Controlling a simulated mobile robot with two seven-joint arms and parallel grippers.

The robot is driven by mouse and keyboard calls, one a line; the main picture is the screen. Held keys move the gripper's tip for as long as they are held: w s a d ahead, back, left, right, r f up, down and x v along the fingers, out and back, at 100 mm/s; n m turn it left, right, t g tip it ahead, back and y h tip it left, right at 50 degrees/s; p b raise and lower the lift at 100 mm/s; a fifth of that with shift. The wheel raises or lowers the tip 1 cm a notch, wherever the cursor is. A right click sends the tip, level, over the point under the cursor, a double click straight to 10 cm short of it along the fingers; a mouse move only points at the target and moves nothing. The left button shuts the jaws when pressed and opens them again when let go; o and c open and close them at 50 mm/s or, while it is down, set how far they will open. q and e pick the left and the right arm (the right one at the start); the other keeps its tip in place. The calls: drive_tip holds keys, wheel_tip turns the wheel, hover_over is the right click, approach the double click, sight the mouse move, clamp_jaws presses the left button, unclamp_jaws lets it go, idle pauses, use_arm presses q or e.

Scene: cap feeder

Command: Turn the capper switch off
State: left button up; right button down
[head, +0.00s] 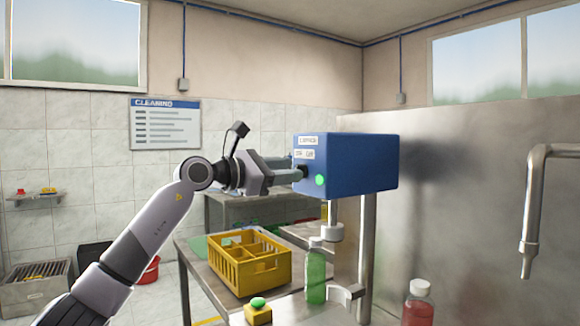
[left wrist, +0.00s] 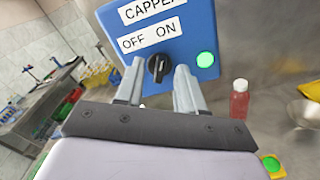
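The blue capper box (head: 365,163) stands on a post above the steel table. Its front carries a CAPPER label, OFF and ON labels and a bright green lamp (head: 320,180). In the left wrist view the black rotary switch (left wrist: 158,69) sits below the OFF and ON labels; which one it points to is hard to tell. My left gripper (head: 298,173) is at the box front. In the left wrist view its two grey fingers (left wrist: 158,80) stand apart on either side of the switch, with small gaps visible. My right gripper is in neither view.
Below the box stand a green bottle (head: 316,280) and a yellow crate (head: 250,270). A yellow button box with a green top (head: 258,310) is at the table's front. A red bottle (head: 418,305) stands at right. A steel pipe (head: 533,200) hangs further right.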

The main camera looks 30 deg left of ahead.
use_arm(q)
drive_tip(key=shift+w+d, duration=0.25)
drive_tip(key=shift+w, duration=0.35)
clamp_jaws()
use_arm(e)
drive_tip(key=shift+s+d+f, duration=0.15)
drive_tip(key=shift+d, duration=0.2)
